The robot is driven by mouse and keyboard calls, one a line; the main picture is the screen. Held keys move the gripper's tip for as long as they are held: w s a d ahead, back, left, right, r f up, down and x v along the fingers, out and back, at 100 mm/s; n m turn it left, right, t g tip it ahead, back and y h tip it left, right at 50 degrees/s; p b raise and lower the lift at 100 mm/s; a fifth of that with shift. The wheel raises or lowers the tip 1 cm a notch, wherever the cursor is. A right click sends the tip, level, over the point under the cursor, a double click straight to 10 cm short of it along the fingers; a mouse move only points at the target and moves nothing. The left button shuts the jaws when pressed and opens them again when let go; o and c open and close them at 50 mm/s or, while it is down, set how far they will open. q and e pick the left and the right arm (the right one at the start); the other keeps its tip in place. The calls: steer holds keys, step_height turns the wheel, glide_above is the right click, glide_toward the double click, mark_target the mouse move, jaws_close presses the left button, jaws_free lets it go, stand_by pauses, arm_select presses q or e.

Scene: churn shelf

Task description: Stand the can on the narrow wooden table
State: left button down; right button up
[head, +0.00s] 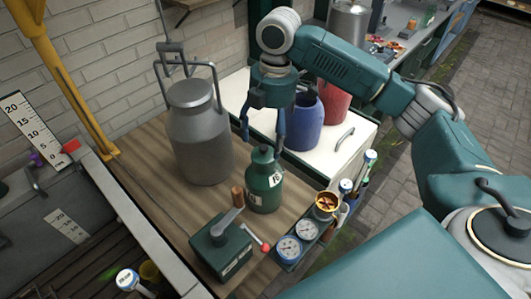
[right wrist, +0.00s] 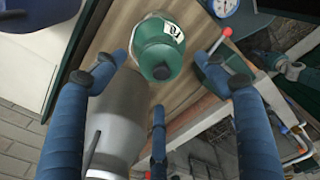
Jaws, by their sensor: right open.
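A green can (head: 264,183) with a dark cap and a white label stands upright on the wooden table (head: 150,150). It also shows from above in the right wrist view (right wrist: 157,48). A large grey metal churn (head: 202,140) with a lid and handles stands on the same table, left of the green can. My right gripper (head: 264,130) is open just above the green can, its fingers pointing down and spread. My left gripper is not in view.
A green box with a lever (head: 220,245) stands in front. Blue (head: 304,120) and red (head: 334,98) containers stand on the white cabinet (head: 360,128) behind.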

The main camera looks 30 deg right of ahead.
steer(key=shift+d+r+b, duration=0.15)
steer(key=shift+r+b, duration=0.15)
steer(key=shift+r, duration=1.8)
